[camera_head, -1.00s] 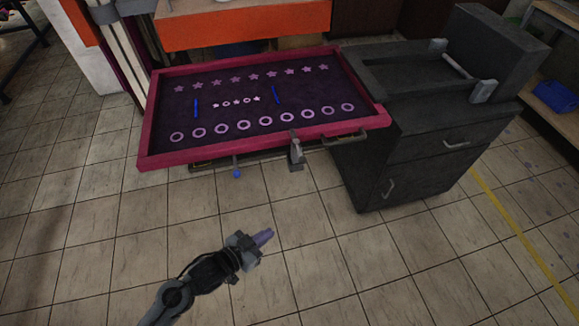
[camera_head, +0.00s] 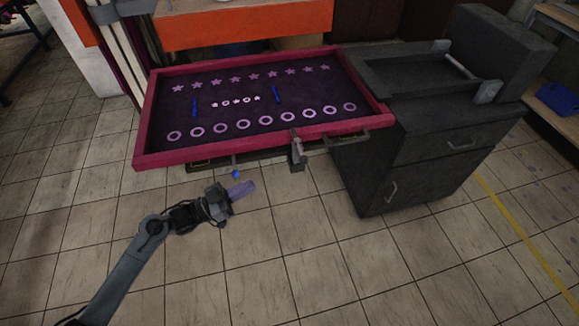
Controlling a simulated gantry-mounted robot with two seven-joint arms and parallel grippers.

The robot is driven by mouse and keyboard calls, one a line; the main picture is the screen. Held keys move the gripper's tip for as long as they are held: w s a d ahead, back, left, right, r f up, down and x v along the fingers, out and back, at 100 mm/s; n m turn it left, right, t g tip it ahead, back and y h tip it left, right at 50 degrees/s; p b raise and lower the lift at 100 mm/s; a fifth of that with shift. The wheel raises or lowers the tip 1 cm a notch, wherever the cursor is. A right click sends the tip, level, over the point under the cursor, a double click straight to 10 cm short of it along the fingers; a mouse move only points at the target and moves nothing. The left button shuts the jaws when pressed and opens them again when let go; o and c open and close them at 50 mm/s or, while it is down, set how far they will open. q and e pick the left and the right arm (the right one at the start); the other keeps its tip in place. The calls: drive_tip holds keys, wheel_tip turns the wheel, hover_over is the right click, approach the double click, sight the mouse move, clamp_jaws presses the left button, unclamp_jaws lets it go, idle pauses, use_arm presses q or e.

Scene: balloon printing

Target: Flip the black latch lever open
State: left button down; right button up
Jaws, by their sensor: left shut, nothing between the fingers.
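A dark latch piece (camera_head: 297,152) with a grey upright part sits at the front edge of the pink-framed screen (camera_head: 210,156), right of its middle. I cannot tell from this view whether its lever is open or shut. A short rod with a blue ball knob (camera_head: 236,174) hangs below the same edge, further left. My left gripper (camera_head: 251,186) is shut and empty, its purple fingers pointing right. In the picture it is just below the blue knob and lower left of the latch, apart from the latch. My right gripper is out of view.
The screen carries purple stars, rings and two blue strips. A dark cabinet (camera_head: 400,175) with drawers stands to its right, with a grey handle bar (camera_head: 345,137) near the screen's front right corner. The tiled floor (camera_head: 300,260) in front is clear.

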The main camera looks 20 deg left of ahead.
sight(298, 145)
use_arm(q)
drive_tip(key=b+x, duration=0.3)
drive_tip(key=x, duration=1.1)
idle(0.4)
